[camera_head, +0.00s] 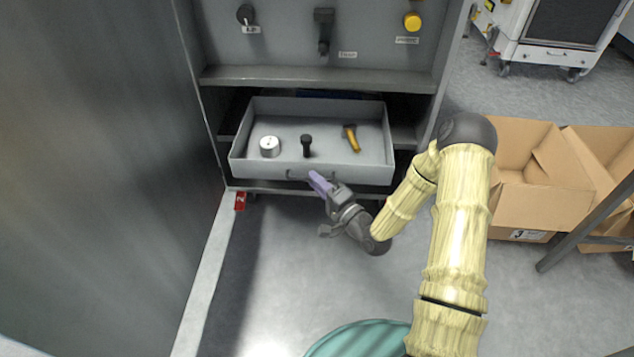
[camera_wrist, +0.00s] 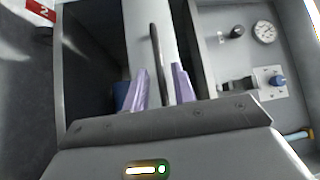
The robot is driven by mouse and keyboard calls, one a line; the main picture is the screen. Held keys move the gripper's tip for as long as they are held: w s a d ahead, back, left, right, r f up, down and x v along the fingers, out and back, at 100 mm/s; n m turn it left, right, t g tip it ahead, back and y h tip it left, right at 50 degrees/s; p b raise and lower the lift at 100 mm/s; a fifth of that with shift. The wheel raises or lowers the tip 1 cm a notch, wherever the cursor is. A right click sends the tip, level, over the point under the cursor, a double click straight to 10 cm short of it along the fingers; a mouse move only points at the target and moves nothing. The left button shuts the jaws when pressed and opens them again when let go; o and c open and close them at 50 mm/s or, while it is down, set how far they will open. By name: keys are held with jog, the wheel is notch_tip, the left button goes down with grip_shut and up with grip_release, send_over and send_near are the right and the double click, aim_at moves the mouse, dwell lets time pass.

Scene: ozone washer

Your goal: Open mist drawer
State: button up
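The mist drawer is likely the grey drawer (camera_head: 235,168), which stands pulled out of the cabinet below the panel. It holds a round white and metal piece (camera_head: 269,147), a black piece (camera_head: 306,145) and a yellow-handled piece (camera_head: 352,138). My gripper (camera_head: 318,182) is at the dark handle (camera_head: 297,175) on the drawer's front. In the wrist view, the handle bar (camera_wrist: 154,42) runs between the two purple fingers of my gripper (camera_wrist: 161,78). Narrow gaps show on both sides of the bar, so the fingers look open around it.
The grey cabinet (camera_head: 320,76) has knobs on its panel. A red label (camera_head: 240,200) marks its lower left. Cardboard boxes (camera_head: 535,185) stand at the right, beside a dark leg (camera_head: 590,222). A grey wall (camera_head: 90,150) fills the left. Floor before the drawer is clear.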

jog(key=shift+w, duration=0.1)
jog(key=p+v, duration=0.6)
jog(key=v, duration=1.1)
jog(key=shift+s+f, duration=0.15)
jog(key=shift+s, duration=0.05)
